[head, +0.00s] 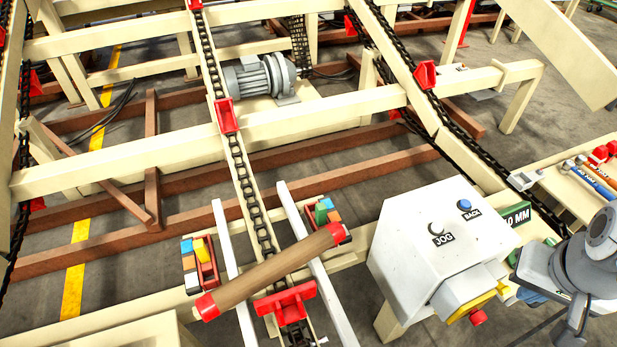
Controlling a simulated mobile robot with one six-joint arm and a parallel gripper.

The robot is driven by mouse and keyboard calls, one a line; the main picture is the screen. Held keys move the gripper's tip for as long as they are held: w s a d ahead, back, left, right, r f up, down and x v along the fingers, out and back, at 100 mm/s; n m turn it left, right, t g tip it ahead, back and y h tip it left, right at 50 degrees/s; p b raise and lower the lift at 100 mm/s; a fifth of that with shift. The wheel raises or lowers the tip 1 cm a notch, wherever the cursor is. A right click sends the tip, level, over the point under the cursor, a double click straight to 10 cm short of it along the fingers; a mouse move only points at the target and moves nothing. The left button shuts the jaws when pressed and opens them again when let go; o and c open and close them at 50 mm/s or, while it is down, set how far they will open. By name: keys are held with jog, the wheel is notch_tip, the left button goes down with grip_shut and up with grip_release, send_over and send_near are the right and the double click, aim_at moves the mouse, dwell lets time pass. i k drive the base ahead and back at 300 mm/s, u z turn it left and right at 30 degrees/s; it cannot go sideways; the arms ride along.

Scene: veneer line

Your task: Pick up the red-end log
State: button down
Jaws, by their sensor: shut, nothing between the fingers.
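The red-end log (270,272) is a brown round log with both ends painted red. It lies slanted across two pale rails and the chain between them, its left end nearer me and its right end farther off. My gripper (573,325) is at the lower right edge, beyond the control box from the log. It appears shut and empty, pointing down, well apart from the log. Its fingertips are small and partly cut off by the picture edge.
A white control box (430,245) with JOG and BACK buttons stands between my arm and the log. Red trays of coloured blocks (200,262) (322,212) flank the rails. A red chain stop (287,298) sits just in front of the log. A motor (260,78) stands behind.

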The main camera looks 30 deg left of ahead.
aim_at(225, 297)
jog(key=u, duration=2.1)
jog(key=k, duration=0.85)
jog(key=z, duration=0.3)
jog(key=i, duration=1)
